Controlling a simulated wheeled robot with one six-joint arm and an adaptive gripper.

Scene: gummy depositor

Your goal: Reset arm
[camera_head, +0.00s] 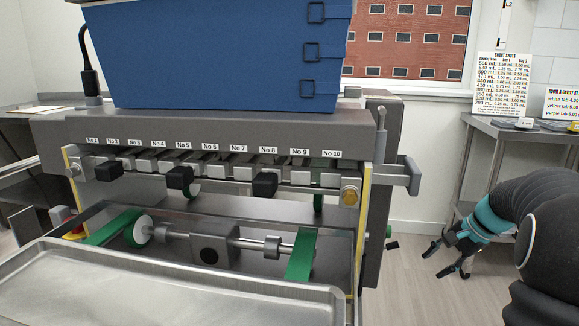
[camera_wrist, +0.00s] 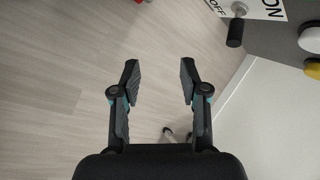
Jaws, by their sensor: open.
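My gripper (camera_head: 447,258) hangs at the right of the head view, beside the depositor machine and apart from it, over the floor. In the wrist view its two fingers (camera_wrist: 158,80) are spread, with nothing between them but pale wood floor. My black arm with a teal band reaches in from the right edge of the head view. The depositor (camera_head: 240,130) is a grey metal machine with numbered slots and a blue hopper (camera_head: 220,60) on top.
A metal tray (camera_head: 170,290) lies in front of the depositor on the green belts. A steel side table (camera_head: 530,133) with signs stands at the back right. An ON/OFF switch panel (camera_wrist: 262,8) shows at the wrist view's upper right. Bare floor (camera_head: 415,290) lies between the machine and my arm.

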